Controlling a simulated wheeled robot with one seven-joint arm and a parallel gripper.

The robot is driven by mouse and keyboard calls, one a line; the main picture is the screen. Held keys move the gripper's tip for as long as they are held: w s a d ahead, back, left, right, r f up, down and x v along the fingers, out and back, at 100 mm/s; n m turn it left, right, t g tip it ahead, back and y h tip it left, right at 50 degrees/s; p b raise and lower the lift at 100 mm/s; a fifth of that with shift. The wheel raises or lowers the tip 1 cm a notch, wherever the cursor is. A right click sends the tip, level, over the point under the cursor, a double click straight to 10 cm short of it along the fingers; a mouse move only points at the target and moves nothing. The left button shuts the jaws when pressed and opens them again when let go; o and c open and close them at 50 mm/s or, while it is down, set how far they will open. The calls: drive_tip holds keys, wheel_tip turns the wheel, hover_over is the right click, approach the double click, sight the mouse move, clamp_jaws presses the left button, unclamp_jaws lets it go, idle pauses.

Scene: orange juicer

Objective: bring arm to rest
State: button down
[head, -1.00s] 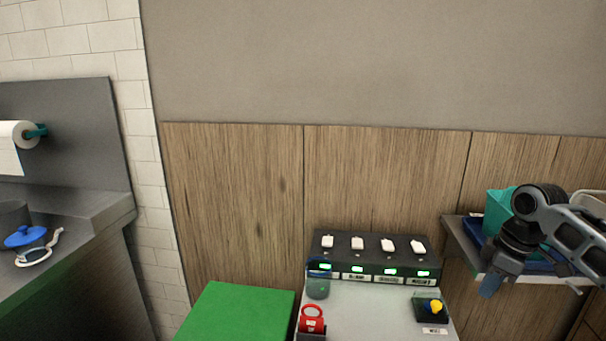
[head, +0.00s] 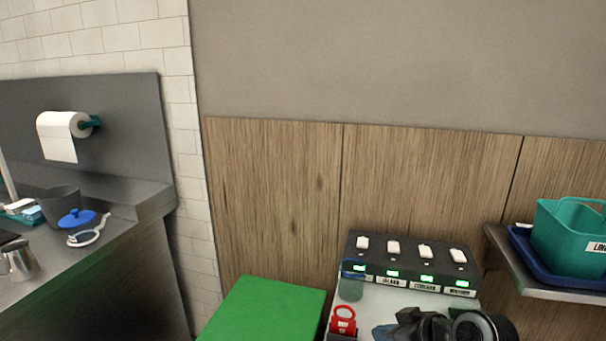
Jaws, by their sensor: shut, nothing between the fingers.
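My gripper (head: 384,331) is at the bottom edge of the head view, right of the middle. Its grey-blue fingertips point left, and they are shut with nothing held. The dark wrist and a round joint of my arm show just right of it, cut off by the frame's lower edge. The gripper appears in front of the light worktop (head: 385,297), below the black switch box; whether it touches anything cannot be told. The rest of my arm is out of view.
The black switch box (head: 410,262) has several white switches and green lights. A red padlock-like tag (head: 343,320) and a green block (head: 265,312) stand left of my gripper. A teal bin (head: 572,238) sits in a blue tray on the right shelf. A grey counter (head: 150,205) is at left.

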drive_tip(key=s+a+f+m+t+h, duration=0.1)
drive_tip(key=s+a+f+m+t, duration=0.2)
drive_tip(key=s, duration=0.5)
drive_tip(key=s+a+m+t, duration=0.1)
drive_tip(key=s+a+m, duration=0.2)
drive_tip(key=s+a, duration=0.4)
drive_tip(key=s+d+m+t+h, duration=0.1)
drive_tip(key=s+d+m+h, duration=0.3)
drive_tip(key=s, duration=0.9)
drive_tip(key=s+d+r+n, duration=0.1)
drive_tip(key=s+d+r, duration=0.2)
drive_tip(key=s, duration=0.3)
drive_tip(key=s+d+r+n+t, duration=0.1)
drive_tip(key=s+d+r, duration=0.3)
drive_tip(key=s, duration=0.3)
drive_tip(key=s+d+r+n+t+h, duration=0.1)
drive_tip(key=s+d+r, duration=0.3)
drive_tip(key=s+r, duration=0.1)
drive_tip(key=shift+s+n+b, duration=0.3)
drive_tip(key=shift+s+b, duration=0.15)
drive_tip(key=shift+s, duration=0.3)
